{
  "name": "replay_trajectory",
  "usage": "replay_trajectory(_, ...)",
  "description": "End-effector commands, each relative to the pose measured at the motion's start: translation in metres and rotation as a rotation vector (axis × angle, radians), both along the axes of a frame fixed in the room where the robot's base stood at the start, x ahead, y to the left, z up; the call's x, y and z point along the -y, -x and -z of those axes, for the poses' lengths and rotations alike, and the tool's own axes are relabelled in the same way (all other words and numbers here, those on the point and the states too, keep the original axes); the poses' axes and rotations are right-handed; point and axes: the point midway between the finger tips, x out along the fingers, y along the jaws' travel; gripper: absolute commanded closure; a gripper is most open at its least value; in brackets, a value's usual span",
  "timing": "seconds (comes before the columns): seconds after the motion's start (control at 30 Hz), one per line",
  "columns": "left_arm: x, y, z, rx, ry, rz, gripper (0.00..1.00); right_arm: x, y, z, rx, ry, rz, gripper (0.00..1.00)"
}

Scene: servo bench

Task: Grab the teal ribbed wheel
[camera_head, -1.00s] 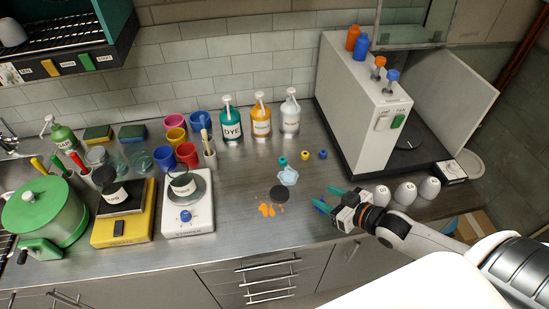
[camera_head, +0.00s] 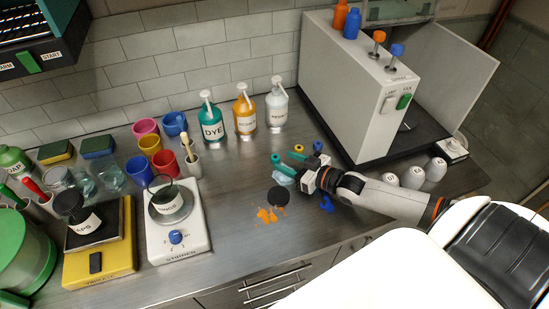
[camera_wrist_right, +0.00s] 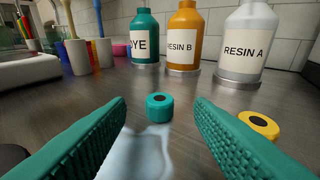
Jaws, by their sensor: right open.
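The teal ribbed wheel (camera_wrist_right: 159,108) stands on the bench straight ahead of my right gripper in the right wrist view, its dark centre hole facing up. In the head view the wheel (camera_head: 275,158) is small, just beyond the fingertips. My right gripper (camera_head: 286,164) is open and low over the bench, with nothing held. Its two teal fingers (camera_wrist_right: 160,118) point at the wheel from either side, and a gap shows between each finger and the wheel. My left gripper is in neither view.
A yellow wheel (camera_wrist_right: 259,124) lies close to the right finger; a blue wheel (camera_head: 317,146) is farther right. A pale blue puddle (camera_wrist_right: 137,152) lies below the fingers. Dye (camera_head: 212,123), resin B (camera_head: 244,113) and resin A (camera_head: 276,107) bottles stand behind. A grey machine (camera_head: 345,90) stands right.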

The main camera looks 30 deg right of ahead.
Motion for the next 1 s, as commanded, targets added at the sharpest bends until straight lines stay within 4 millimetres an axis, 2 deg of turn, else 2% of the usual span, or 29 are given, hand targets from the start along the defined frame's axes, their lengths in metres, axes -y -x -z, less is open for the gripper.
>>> replay_trajectory(0.03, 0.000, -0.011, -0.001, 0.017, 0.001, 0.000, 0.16, -0.001, -0.002, 0.000, 0.000, 0.000, 0.000, 0.52)
replay_trajectory(0.13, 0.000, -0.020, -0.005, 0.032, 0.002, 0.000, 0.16, -0.003, -0.009, 0.001, 0.001, -0.001, 0.001, 0.52)
replay_trajectory(0.43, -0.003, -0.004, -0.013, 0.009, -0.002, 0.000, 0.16, -0.016, -0.043, 0.009, 0.002, -0.001, 0.001, 0.52)
replay_trajectory(0.77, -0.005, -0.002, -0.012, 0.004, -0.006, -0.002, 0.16, -0.018, -0.048, 0.012, 0.000, 0.000, 0.000, 0.52)
replay_trajectory(1.0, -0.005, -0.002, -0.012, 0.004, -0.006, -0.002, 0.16, -0.018, -0.048, 0.012, -0.001, 0.000, 0.000, 0.90)
